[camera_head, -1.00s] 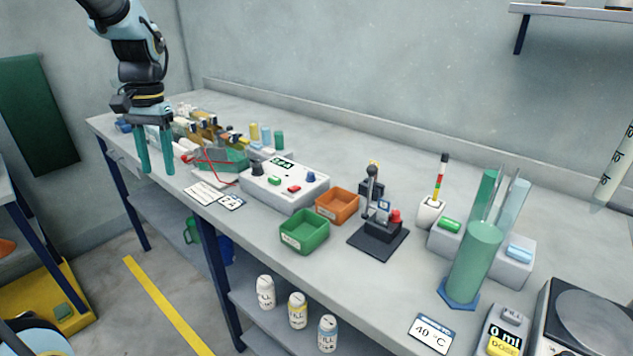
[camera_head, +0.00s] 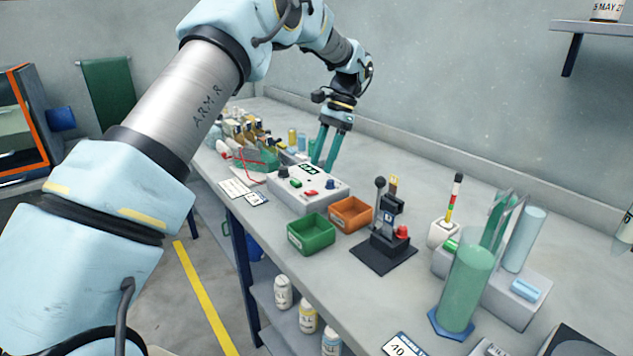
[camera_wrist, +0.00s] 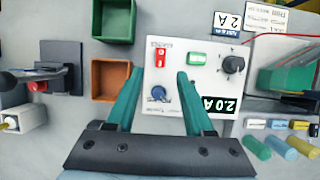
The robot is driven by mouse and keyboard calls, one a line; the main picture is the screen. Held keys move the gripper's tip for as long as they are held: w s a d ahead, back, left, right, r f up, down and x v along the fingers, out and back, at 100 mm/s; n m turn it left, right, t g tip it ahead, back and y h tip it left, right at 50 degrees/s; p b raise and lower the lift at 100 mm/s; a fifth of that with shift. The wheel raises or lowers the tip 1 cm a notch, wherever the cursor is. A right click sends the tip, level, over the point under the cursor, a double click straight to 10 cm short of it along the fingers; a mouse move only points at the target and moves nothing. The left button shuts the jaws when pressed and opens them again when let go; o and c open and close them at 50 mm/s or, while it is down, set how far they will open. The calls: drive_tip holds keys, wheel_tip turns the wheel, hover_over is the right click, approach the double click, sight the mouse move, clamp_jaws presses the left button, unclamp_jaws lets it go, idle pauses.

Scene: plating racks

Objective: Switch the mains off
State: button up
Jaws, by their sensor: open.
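The white power supply box (camera_head: 322,196) stands on the bench, and the wrist view shows its top panel (camera_wrist: 192,80) from above. The panel has a red switch (camera_wrist: 162,57), a green button (camera_wrist: 199,58), a black knob (camera_wrist: 233,65), a blue knob (camera_wrist: 158,93) and a display reading 2.0 A (camera_wrist: 217,103). My gripper (camera_head: 325,168) is open and empty at the back of the box. In the wrist view its fingertips (camera_wrist: 158,74) are over the panel, with the red switch just beyond and between them. I cannot tell their height above it.
A green tray (camera_head: 311,246) and an orange tray (camera_head: 351,227) are beside the box. A black lever stand (camera_head: 383,254) with a red knob stands to their right. A red lead (camera_wrist: 259,38) and a green tank (camera_wrist: 293,78) lie on the box's other side.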

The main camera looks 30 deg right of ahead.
sight(311, 191)
drive_tip(key=p+x, duration=0.1)
drive_tip(key=x, duration=0.5)
drive_tip(key=shift+a+f, duration=0.15)
drive_tip(key=shift+f, duration=0.2)
clamp_jaws()
